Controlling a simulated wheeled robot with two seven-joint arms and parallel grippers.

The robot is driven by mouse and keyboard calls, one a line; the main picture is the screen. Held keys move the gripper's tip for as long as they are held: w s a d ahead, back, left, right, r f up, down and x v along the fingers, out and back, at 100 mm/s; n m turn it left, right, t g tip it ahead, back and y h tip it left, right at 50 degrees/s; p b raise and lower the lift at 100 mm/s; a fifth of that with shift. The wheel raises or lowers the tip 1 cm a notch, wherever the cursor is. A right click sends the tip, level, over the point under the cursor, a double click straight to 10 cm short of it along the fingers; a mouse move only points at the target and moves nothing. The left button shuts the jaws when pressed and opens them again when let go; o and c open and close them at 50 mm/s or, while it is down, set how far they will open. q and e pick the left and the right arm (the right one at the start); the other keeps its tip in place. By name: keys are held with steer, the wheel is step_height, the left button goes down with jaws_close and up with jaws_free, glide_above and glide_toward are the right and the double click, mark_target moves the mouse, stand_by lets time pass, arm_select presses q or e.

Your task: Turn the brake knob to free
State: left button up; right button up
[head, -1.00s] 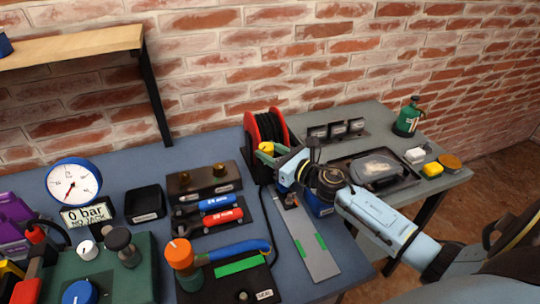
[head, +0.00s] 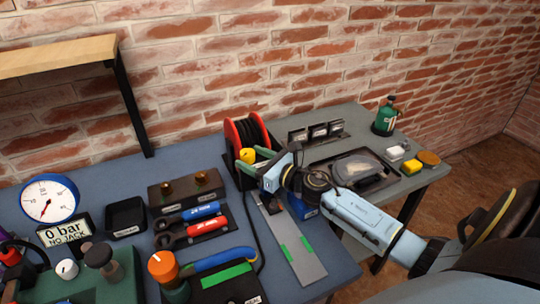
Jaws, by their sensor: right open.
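A cable reel (head: 231,140) with red side discs and black cable wound on it stands near the back of the blue bench. A small yellow knob (head: 247,155) shows on its front; I take it as the brake knob. Its pointer and any lettering are too small to read. My right gripper (head: 255,162) comes in from the right, with its greenish fingers open at either side of the yellow knob. I cannot tell whether they touch it. My left gripper is not in view.
A grey plate with green strips (head: 298,250) lies before the reel. Left are wrenches (head: 192,229), a block with brass fittings (head: 187,189), an orange knob (head: 163,266) and a gauge (head: 49,200). A grey table with a tray (head: 390,183) stands right; a brick wall rises behind.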

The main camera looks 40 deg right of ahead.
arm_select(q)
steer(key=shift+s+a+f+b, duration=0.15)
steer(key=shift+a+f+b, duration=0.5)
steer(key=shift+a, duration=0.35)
arm_select(e)
steer(key=v, duration=1.3)
steer(key=shift+r, duration=0.1)
